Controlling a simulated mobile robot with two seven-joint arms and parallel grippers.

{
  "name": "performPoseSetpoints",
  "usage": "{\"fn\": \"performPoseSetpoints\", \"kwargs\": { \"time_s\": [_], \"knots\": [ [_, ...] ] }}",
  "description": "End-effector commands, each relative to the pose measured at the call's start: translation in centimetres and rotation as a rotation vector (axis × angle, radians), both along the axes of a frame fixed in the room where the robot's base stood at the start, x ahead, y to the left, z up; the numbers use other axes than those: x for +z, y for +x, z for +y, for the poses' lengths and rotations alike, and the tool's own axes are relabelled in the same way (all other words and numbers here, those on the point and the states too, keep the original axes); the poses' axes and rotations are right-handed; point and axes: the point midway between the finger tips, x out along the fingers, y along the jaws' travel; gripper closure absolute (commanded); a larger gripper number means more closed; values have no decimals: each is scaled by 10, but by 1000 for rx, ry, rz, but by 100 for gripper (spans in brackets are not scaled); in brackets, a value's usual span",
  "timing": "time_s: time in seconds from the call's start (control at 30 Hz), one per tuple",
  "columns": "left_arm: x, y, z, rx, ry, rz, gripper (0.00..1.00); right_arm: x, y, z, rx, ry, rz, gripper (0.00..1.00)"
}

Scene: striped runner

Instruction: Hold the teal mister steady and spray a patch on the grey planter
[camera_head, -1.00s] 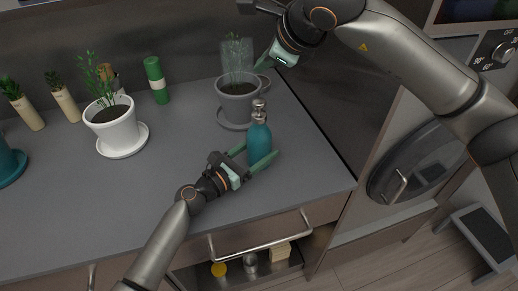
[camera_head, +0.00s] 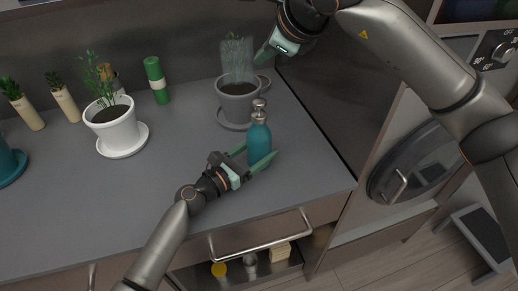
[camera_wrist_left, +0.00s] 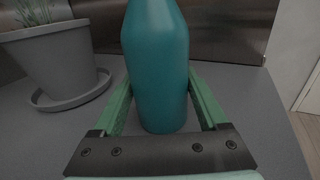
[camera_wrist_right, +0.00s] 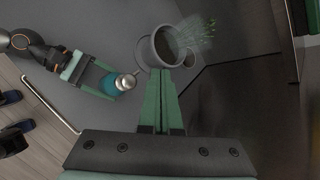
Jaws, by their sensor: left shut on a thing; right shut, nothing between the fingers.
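The teal mister (camera_head: 259,143), with a silver pump top, stands upright on the counter in the head view. My left gripper (camera_head: 262,157) is shut on its body, one finger on each side; the left wrist view shows the mister (camera_wrist_left: 158,70) between the green fingers. The grey planter (camera_head: 237,103) sits behind the mister on its saucer, with dark soil and a pale, see-through plant-like patch above it. It also shows in the left wrist view (camera_wrist_left: 60,62) and right wrist view (camera_wrist_right: 152,50). My right gripper (camera_head: 262,55) is shut and empty, above and right of the planter.
A white pot (camera_head: 116,131) with a green plant stands at left. A green cylinder (camera_head: 157,80) and small plants in beige holders (camera_head: 66,103) line the back. A teal pot (camera_head: 8,165) is at the left edge. The counter's front middle is clear.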

Motion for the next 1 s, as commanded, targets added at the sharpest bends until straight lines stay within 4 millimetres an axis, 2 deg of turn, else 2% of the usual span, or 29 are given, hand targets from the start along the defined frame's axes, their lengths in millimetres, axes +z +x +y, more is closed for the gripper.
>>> {"fn": "performPoseSetpoints", "kwargs": {
  "time_s": [0.3,0.5,0.7,1.0],
  "knots": [
    [0,0,0,0,1,1,99,-47,0,0,1,-1,2,100],
    [0,0,0,0,1,1,99,-67,0,0,0,0,0,100],
    [0,0,0,0,1,1,99,-76,0,0,1,1,0,100],
    [0,0,0,0,1,1,99,-77,0,0,1,1,0,100]
  ]
}}
